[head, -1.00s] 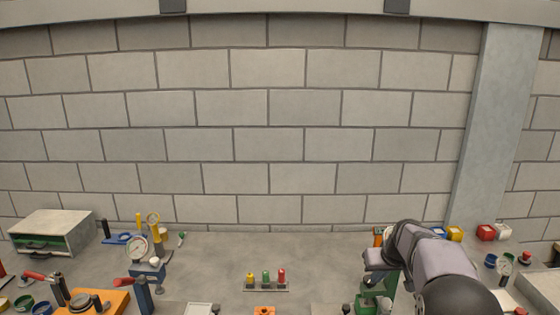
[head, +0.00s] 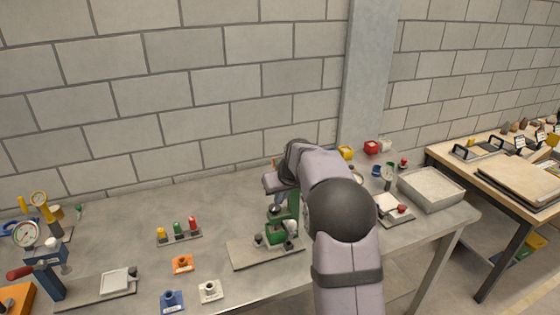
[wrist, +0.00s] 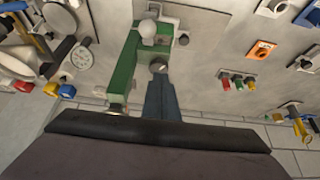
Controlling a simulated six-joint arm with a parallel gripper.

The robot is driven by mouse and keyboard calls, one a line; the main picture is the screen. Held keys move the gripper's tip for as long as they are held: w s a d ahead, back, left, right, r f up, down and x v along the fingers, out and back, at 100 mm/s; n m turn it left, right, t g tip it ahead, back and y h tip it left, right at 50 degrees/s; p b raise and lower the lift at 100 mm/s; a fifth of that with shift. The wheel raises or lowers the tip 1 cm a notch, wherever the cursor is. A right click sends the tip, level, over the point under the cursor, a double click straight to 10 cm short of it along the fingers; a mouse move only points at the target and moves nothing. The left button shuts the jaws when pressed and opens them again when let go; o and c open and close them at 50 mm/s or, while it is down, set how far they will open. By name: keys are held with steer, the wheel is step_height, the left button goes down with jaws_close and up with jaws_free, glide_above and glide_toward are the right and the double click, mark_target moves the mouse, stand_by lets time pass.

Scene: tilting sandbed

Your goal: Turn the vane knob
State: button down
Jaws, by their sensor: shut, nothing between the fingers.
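A green device (head: 277,236) stands on a grey plate on the bench, just below the end of my arm in the head view. In the wrist view the green device (wrist: 122,68) has a white ball (wrist: 147,29) and a round grey knob (wrist: 158,66). I cannot tell for certain which part is the vane knob. My gripper (wrist: 160,80) is shut and empty, its fingertips close to the grey knob; contact is unclear. In the head view my gripper (head: 281,201) is small and partly hidden by my arm.
A rack with yellow, green and red pieces (head: 179,237) and an orange block (head: 182,264) lie left of the device. Dial gauges (head: 26,233) stand at the far left. A pale tray (head: 431,188) is at the bench's right end. Bare bench lies behind the rack.

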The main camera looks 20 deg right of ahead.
steer(key=c, duration=2.4)
jaws_free()
steer(key=shift+c, duration=0.2)
steer(key=o, duration=0.5)
steer(key=shift+a, duration=0.1)
steer(key=o, duration=0.4)
steer(key=shift+w+a+f, duration=0.15)
steer(key=shift+w+a, duration=0.05)
steer(key=shift+w, duration=0.15)
steer(key=w+a+f+t+b, duration=0.2)
steer(key=w+a+t+b, duration=0.2)
steer(key=w+a, duration=0.3)
steer(key=m+h+b, duration=1.1)
steer(key=h, duration=0.4)
glide_toward(271, 211)
steer(key=x, duration=0.4)
steer(key=shift+w+d, duration=0.15)
steer(key=shift+d, duration=0.15)
steer(key=shift+w+d+r+p, duration=0.1)
steer(key=shift+w+d+p, duration=0.15)
steer(key=shift+d+p, duration=0.15)
steer(key=shift+p+x, duration=1)
steer(key=shift+x, duration=2.25)
